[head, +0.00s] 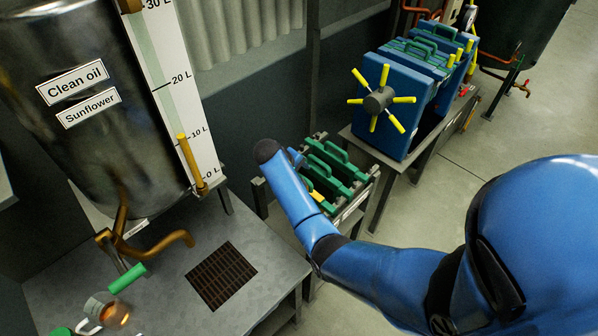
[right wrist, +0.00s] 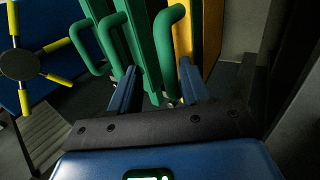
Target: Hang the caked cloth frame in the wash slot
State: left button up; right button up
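Several frames with green handles (head: 335,162) stand upright in a low rack (head: 356,205) in the head view. I cannot tell which is the caked cloth frame, and no wash slot is clearly identifiable. My right gripper (head: 297,157) is over the rack's left side, its fingertips mostly hidden by my arm. In the right wrist view, its two blue fingers (right wrist: 158,88) are spread apart. A green handle (right wrist: 172,48) and green frame edges lie between and just beyond them. I see no clear grip on a handle. My left gripper is not in view.
A blue press with a yellow-spoked handwheel (head: 379,99) stands on a bench right of the rack. An orange-yellow panel (right wrist: 208,40) borders the handles.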

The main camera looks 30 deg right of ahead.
dwell(0.3)
jog(key=v, duration=1)
jog(key=shift+a+r+b, duration=0.2)
jog(key=shift+r+b, duration=0.1)
jog(key=shift+r, duration=0.05)
